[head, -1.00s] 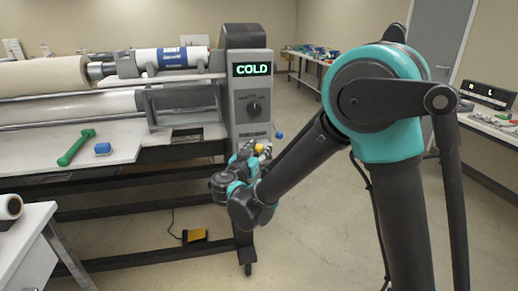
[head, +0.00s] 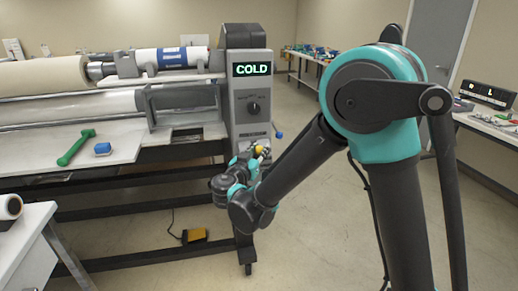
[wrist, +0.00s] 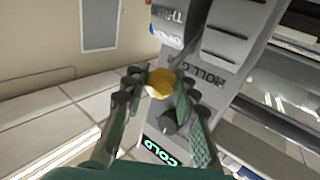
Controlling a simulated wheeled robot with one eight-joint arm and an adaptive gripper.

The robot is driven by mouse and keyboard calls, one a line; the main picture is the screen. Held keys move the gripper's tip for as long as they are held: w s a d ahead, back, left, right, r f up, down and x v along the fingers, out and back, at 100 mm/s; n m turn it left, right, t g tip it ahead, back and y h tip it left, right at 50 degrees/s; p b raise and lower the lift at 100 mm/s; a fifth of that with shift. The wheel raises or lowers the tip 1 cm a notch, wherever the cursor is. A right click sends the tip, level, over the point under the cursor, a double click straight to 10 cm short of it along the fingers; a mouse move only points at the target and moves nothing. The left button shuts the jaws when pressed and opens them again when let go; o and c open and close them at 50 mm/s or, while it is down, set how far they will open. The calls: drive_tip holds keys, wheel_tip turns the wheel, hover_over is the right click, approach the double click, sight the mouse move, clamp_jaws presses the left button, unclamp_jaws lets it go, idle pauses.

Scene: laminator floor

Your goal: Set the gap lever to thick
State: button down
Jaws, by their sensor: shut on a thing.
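The gap lever shows as a round yellow knob (wrist: 159,83) in the wrist view, at the grey panel (wrist: 235,45) marked "ROLL" and what looks like "GAP". My gripper (wrist: 157,88) is shut on the knob, one finger on each side.
The green "COLD" display (head: 252,69) and a dark dial (head: 253,108) are above my gripper. A blue knob (head: 279,135) juts out at the right. A green tool (head: 76,147) and a blue block (head: 103,149) lie on the feed table. A yellow pedal (head: 195,235) is on the floor.

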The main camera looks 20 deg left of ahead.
drive_tip(key=f, duration=0.1)
drive_tip(key=s+d+f, duration=0.1)
drive_tip(key=f, duration=0.1)
drive_tip(key=s+f, duration=0.1)
drive_tip(key=shift+d+f, duration=0.15)
drive_tip(key=shift+f, duration=0.25)
drive_tip(key=c, duration=1.2)
unclamp_jaws()
drive_tip(key=s, duration=1.2)
drive_tip(key=shift+a, duration=0.4)
